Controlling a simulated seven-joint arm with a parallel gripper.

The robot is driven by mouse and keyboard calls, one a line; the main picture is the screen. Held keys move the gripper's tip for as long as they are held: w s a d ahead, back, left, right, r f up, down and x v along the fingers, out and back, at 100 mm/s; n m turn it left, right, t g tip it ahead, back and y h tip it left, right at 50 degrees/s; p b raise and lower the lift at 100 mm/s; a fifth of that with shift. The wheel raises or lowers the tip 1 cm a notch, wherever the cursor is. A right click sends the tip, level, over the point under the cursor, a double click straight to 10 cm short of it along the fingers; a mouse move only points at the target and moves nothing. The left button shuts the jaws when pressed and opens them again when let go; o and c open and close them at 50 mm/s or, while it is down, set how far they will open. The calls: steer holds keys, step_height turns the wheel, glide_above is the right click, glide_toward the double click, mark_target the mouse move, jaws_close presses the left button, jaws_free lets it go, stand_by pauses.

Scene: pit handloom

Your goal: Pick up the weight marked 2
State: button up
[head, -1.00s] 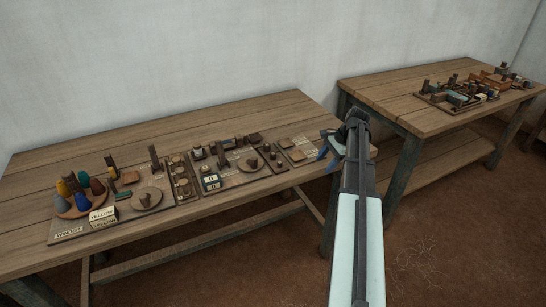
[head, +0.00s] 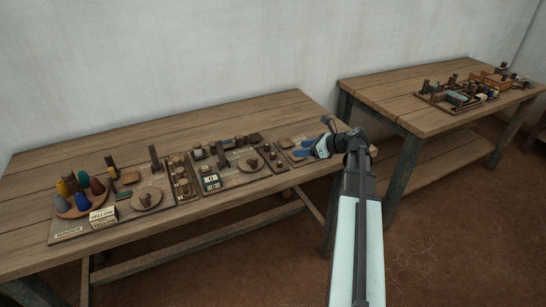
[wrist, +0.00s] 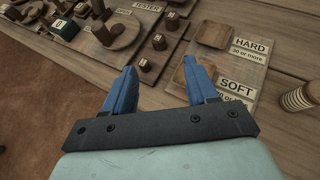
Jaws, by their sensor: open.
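Several small dark round weights stand in a row on a narrow board; in the wrist view they are a near weight (wrist: 145,66), a middle weight (wrist: 159,42) and a far weight (wrist: 171,21). Their top marks are too small to read surely, so I cannot tell which is marked 2. In the head view the row (head: 273,155) sits right of the middle of the near table. My gripper (wrist: 160,68) has its blue fingers apart, with nothing held between them. In the head view my gripper (head: 303,154) is over the table's right end, just right of the row.
A HARD and SOFT sign board (wrist: 240,62) with wooden pads lies under and beside the right finger. A stack of pale discs (wrist: 298,98) stands farther right. The table's back strip (head: 200,125) is clear.

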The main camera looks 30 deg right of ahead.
mark_target(273, 153)
steer(key=x, duration=1.3)
steer(key=shift+s+a+f, duration=0.1)
steer(key=shift+f, duration=0.05)
jaws_close()
stand_by(0.3)
